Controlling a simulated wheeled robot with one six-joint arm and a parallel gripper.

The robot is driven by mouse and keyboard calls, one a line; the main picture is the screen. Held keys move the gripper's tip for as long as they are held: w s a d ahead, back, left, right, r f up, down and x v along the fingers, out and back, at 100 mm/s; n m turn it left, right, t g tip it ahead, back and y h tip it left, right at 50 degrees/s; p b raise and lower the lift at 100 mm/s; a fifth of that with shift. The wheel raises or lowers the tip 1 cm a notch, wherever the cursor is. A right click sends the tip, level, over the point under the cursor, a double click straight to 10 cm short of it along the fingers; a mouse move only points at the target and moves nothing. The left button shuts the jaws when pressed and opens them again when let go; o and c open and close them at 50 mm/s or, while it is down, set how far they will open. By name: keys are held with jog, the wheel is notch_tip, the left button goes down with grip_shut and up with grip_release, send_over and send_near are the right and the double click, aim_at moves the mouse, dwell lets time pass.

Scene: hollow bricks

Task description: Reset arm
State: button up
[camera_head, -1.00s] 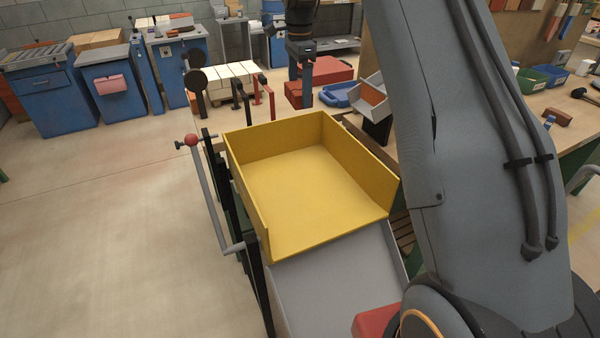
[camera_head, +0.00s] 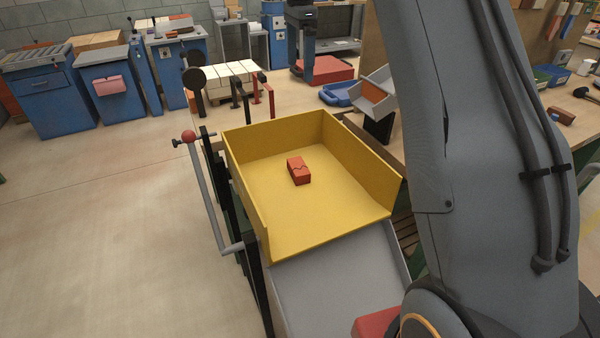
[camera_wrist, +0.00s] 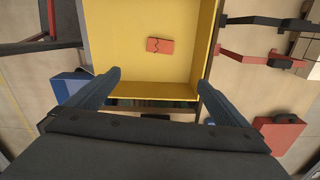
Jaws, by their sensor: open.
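A red-orange brick (camera_head: 299,171) with a dark zigzag line lies on the floor of the yellow tray (camera_head: 290,215). The brick also shows in the wrist view (camera_wrist: 160,45), beyond my fingers near the tray's middle. My gripper (camera_head: 294,76) is at the top of the head view, raised and apart from the brick. In the wrist view my gripper (camera_wrist: 158,86) has its two dark fingers spread wide with nothing between them. The upper part of my gripper is cut off by the head view's top edge.
A grey chute (camera_head: 335,285) slopes down from the tray's near side. A lever with a red knob (camera_head: 189,136) stands at its left. A blue case (camera_head: 338,94) and a tilted bin (camera_head: 375,95) stand behind right. Open floor lies at left.

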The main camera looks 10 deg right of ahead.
jog(key=shift+r, duration=0.55)
jog(key=s+f+n, duration=0.5)
jog(key=s+f, duration=0.1)
jog(key=s, duration=0.6)
jog(key=s+f+n+t, duration=0.1)
jog(key=s+f+n, duration=0.5)
jog(key=s, duration=0.6)
jog(key=s+f+n, duration=0.6)
jog(key=s, duration=0.7)
jog(key=shift+a+b, duration=0.4)
jog(key=shift+a, duration=0.05)
